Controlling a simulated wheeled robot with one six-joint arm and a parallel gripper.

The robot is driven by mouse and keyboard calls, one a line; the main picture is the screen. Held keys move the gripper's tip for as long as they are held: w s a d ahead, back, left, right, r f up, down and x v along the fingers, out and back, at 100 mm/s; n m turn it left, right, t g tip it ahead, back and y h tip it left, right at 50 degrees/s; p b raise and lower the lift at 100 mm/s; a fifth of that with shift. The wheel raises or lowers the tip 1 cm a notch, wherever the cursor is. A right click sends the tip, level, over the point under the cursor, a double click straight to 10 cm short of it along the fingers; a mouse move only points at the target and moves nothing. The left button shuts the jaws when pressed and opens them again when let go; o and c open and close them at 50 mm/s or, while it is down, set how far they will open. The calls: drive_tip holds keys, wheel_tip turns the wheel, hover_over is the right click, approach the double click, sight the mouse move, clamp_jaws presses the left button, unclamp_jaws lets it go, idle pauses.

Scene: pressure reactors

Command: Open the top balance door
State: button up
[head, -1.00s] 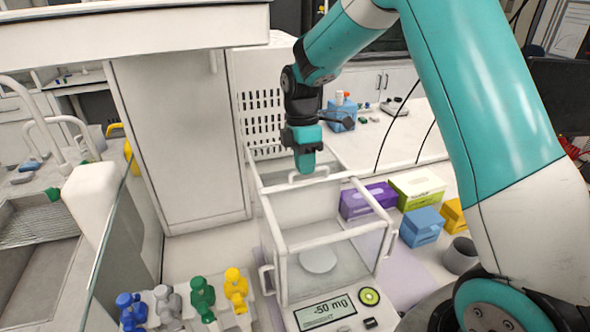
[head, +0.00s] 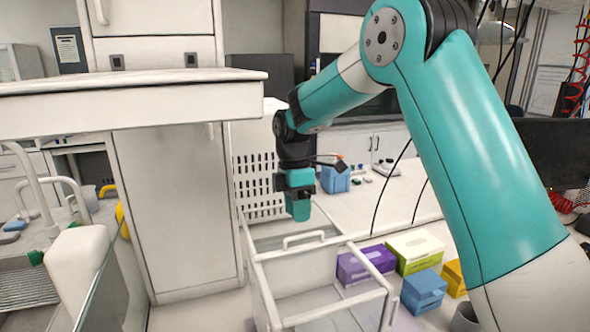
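The balance (head: 273,293) is a clear box with a white frame, at the lower middle of the head view; its front and display are cut off by the bottom edge. The top door's white arched handle (head: 304,238) is at the back of the chamber's top frame, with side rails running further back. The door's clear pane is hard to make out. My gripper (head: 300,215), teal and black, points down just above the handle, with a small gap visible between them. Its fingers are seen edge-on, so their opening cannot be told.
Purple (head: 366,265), green-and-white (head: 416,251) and blue (head: 424,291) boxes stand right of the balance. A tall white cabinet (head: 178,215) is to the left, under a white shelf (head: 130,103). A perforated white panel (head: 258,165) stands behind the gripper.

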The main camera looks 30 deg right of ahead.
wheel_tip(320, 180, up, 13)
drive_tip(key=w+p, duration=0.1)
drive_tip(key=w, duration=0.1)
drive_tip(key=shift+w+d+f+p, duration=0.15)
drive_tip(key=shift+w+d+p, duration=0.1)
drive_tip(key=shift+p, duration=0.15)
drive_tip(key=s+a+f+m+y+b, duration=0.1)
drive_tip(key=s+a+f+m+b, duration=0.2)
drive_tip(key=s, duration=0.7)
drive_tip(key=s+a+f+m+t+y+b, duration=0.1)
drive_tip(key=s+a+f+m+b, duration=0.2)
drive_tip(key=s+a+f, duration=0.4)
drive_tip(key=s+a+f+m+t+y+b, duration=0.1)
drive_tip(key=s+a+f+m+b, duration=0.2)
drive_tip(key=s, duration=1)
wheel_tip(320, 180, down, 2)
drive_tip(key=shift+s+a+f+y, duration=0.15)
drive_tip(key=shift+a+y, duration=0.25)
drive_tip(key=shift+a, duration=0.7)
